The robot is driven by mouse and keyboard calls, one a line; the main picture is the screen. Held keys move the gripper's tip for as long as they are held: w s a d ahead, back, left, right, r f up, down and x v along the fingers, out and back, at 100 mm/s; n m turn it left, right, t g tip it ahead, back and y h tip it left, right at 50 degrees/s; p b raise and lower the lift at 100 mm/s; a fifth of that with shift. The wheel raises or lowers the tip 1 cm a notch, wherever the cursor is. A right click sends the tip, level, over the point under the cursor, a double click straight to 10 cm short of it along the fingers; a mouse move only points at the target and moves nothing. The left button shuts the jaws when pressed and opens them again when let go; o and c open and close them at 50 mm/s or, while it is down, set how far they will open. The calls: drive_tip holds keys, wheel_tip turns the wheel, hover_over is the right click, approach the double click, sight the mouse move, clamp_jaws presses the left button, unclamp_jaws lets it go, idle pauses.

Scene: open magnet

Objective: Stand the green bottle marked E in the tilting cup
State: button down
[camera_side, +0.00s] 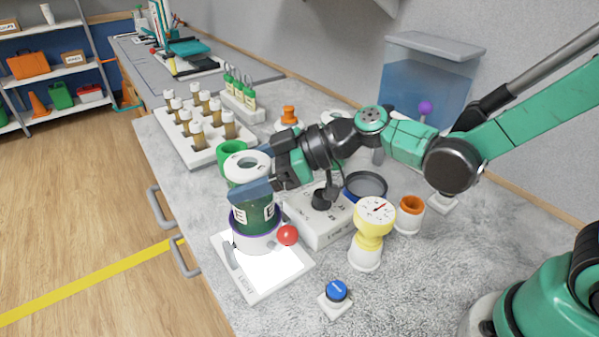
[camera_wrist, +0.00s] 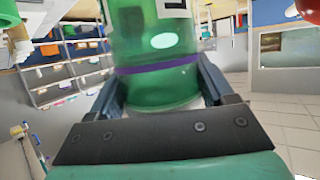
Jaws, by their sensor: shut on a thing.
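The green bottle marked E (camera_side: 258,217) stands roughly upright in the side view, with a white top. Its lower end is at the purple rim of a white cup (camera_side: 255,242), and it appears to be inside it. How deep it sits is hidden. My gripper (camera_side: 240,185) is shut on the upper part of the bottle, with one blue-grey finger across its near side. In the wrist view the green bottle (camera_wrist: 150,45) fills the space between the fingers, and a purple band crosses it. A red ball (camera_side: 288,235) is beside the cup.
The cup is on a bright white plate (camera_side: 275,272). A white block (camera_side: 318,220), a yellow gauge (camera_side: 374,218) and a blue button (camera_side: 336,291) are to the right. A green container (camera_side: 230,149) is close behind the bottle. A rack of vials (camera_side: 205,148) is farther back.

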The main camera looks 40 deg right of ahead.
drive_tip(key=shift+f, duration=0.2)
drive_tip(key=shift+f, duration=0.1)
unclamp_jaws()
